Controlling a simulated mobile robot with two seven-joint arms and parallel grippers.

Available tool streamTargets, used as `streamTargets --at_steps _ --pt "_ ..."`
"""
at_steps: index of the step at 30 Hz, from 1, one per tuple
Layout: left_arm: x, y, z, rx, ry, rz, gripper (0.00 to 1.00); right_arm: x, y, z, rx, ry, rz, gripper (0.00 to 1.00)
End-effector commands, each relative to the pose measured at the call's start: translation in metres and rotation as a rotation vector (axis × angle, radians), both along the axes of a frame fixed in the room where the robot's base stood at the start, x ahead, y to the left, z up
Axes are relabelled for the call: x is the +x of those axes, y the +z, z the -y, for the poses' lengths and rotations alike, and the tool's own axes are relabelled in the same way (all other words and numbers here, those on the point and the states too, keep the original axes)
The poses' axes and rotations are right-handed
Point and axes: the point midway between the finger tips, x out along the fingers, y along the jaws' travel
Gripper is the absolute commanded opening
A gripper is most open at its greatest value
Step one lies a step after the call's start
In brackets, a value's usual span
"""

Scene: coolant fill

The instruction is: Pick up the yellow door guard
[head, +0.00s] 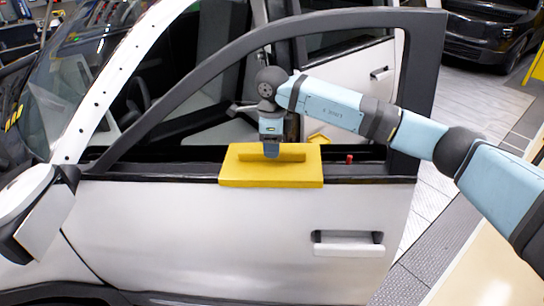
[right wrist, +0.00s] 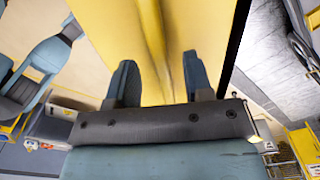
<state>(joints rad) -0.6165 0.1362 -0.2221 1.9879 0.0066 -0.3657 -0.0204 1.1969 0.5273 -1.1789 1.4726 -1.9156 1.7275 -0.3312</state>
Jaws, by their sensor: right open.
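The yellow door guard (head: 236,174) lies over the sill of the white car door, with a raised ridge along its top. My right gripper (head: 271,150) points down at the middle of this ridge. In the right wrist view the guard's yellow surface (right wrist: 165,40) fills the upper middle. The two fingers of my right gripper (right wrist: 160,88) stand apart there, with the ridge running between them. I cannot tell whether either finger touches it. In the head view the gripper hides a small part of the ridge. My left gripper is in neither view.
The door's black window frame (head: 285,24) arches over the guard, and my right arm reaches in across its right post. The side mirror (head: 28,200) juts out at the left. A small red piece (head: 349,159) stands on the sill right of the guard. The door handle (head: 349,249) is below.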

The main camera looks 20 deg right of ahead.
Motion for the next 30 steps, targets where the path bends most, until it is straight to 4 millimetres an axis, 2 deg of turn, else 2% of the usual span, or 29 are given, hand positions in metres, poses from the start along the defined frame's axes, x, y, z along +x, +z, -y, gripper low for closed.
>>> streamTargets --at_steps 1,6,13,14,18,20,30 --pt "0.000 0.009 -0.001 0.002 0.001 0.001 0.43 0.000 -0.005 0.000 0.001 0.000 -0.004 0.47" --pt "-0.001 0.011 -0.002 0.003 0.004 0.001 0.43 0.000 -0.025 0.000 0.002 0.000 -0.001 0.47" --pt "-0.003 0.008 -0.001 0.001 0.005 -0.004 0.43 0.000 -0.028 0.000 0.002 0.001 0.000 0.47" --pt "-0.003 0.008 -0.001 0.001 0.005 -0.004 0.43 0.000 -0.028 0.000 0.002 0.001 0.000 0.45" --pt "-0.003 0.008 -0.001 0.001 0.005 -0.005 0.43 0.000 -0.028 0.000 0.003 0.000 0.000 0.12" --pt "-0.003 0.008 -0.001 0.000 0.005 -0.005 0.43 0.000 -0.028 0.000 0.003 0.000 0.000 0.00" --pt "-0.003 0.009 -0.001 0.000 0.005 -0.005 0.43 0.001 -0.026 0.000 0.003 0.000 0.001 0.00"
